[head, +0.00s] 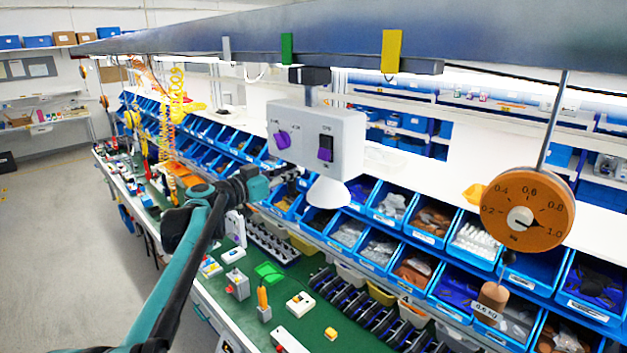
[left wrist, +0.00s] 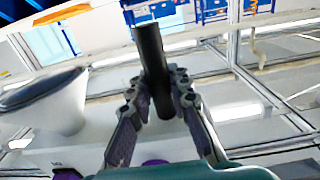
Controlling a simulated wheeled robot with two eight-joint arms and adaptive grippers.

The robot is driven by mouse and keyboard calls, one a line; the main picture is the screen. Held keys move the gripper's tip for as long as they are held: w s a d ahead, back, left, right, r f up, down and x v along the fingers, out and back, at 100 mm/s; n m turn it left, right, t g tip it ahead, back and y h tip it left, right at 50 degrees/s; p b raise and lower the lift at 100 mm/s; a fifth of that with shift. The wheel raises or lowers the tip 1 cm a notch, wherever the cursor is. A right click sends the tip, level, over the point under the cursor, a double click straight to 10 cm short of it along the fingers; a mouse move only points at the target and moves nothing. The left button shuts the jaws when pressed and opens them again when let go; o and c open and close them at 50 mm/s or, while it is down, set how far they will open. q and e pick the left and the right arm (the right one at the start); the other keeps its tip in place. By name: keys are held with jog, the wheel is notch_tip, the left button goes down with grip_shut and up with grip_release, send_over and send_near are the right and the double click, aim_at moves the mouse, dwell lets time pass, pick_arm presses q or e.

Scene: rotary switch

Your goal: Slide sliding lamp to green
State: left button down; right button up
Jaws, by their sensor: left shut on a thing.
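The sliding lamp is a white box (head: 318,137) with purple knobs and a white cone shade (head: 328,190), hanging from an overhead rail (head: 360,62). Its dark slider mount (head: 309,75) sits just right of the green marker (head: 287,48) and well left of the yellow marker (head: 391,50). My left gripper (head: 292,174) is at the box's lower left, its fingertips partly hidden by the lamp. In the left wrist view, the gripper (left wrist: 163,92) is shut on a dark round handle bar (left wrist: 151,50), with the shade (left wrist: 45,108) at left. My right gripper is not in view.
A grey marker (head: 226,49) is on the rail left of the green one. A round orange dial (head: 528,209) hangs at right with a brown weight (head: 491,299) below. Blue bins and a green workbench (head: 215,290) with small parts lie below the lamp.

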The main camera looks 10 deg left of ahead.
pick_arm(q)
jog(key=shift+w+a, duration=0.7)
jog(key=shift+a, duration=0.25)
jog(key=shift+w+a, duration=0.65)
jog(key=shift+a, duration=0.3)
jog(key=c, duration=1.4)
grip_release()
jog(key=v, duration=1.2)
